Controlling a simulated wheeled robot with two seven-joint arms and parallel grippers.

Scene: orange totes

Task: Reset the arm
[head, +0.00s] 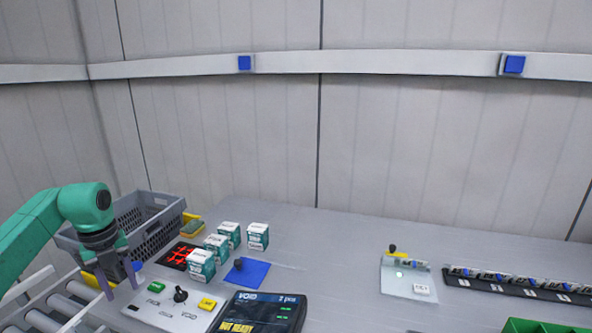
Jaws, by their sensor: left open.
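My left arm is green and comes in from the left edge. Its gripper (120,285) points down with its two fingers apart and nothing between them. It hangs in front of the grey crate (168,232), near the left end of a white control panel (172,311). Part of the crate is hidden behind my arm. My right arm and gripper are not in view.
Several white-and-green boxes (257,236) stand on the grey table beside a blue mat (247,273). A dark display (262,312) sits at the front. A small fixture (408,279), a black rack (520,285) and a green bin (540,326) are at right. The table middle is clear.

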